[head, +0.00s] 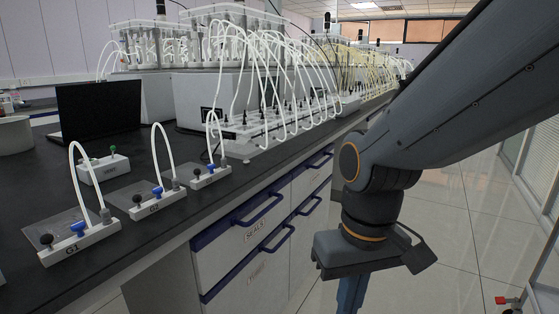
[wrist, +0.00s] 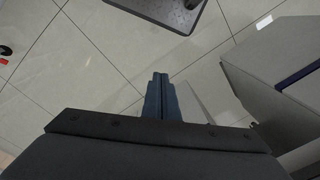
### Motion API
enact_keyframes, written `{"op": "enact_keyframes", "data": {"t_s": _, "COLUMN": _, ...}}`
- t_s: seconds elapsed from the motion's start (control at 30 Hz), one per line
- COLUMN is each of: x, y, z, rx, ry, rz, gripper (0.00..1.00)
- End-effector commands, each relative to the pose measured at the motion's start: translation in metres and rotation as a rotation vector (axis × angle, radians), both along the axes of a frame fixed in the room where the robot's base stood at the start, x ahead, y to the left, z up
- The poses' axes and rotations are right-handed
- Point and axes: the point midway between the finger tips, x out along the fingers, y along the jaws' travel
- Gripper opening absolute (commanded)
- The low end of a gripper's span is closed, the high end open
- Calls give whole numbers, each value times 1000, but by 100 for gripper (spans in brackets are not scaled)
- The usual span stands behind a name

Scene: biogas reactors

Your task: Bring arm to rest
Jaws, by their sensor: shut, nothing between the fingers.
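My gripper (head: 350,294) hangs from my dark grey arm at the right of the head view, pointing down over the floor beside the bench. Its fingertips run past the bottom edge of that view. In the wrist view my gripper (wrist: 160,78) points at the tiled floor, its two blue-grey fingers together with nothing between them. It is apart from the bench drawers, which stand to its left in the head view.
The black bench top (head: 185,212) holds valve blocks G1 (head: 80,245) and G2 (head: 158,206), a laptop (head: 98,110) and reactors with white tubes. Blue-handled drawers (head: 262,210) face the aisle. A dark base plate (wrist: 160,10) shows in the wrist view.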

Motion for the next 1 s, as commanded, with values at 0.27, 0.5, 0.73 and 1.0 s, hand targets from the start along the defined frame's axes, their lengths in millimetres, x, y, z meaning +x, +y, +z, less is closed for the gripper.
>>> {"op": "enact_keyframes", "data": {"t_s": 0.27, "x": 0, "y": -22, "z": 35, "rx": -13, "ry": 5, "rz": -74, "gripper": 0}}
{"op": "enact_keyframes", "data": {"t_s": 0.5, "x": 0, "y": -50, "z": 67, "rx": -27, "ry": 6, "rz": -155, "gripper": 0}}
{"op": "enact_keyframes", "data": {"t_s": 0.73, "x": -3, "y": -74, "z": 91, "rx": -36, "ry": 9, "rz": -221, "gripper": 0}}
{"op": "enact_keyframes", "data": {"t_s": 1.0, "x": -5, "y": -85, "z": 97, "rx": -41, "ry": 9, "rz": -250, "gripper": 0}}
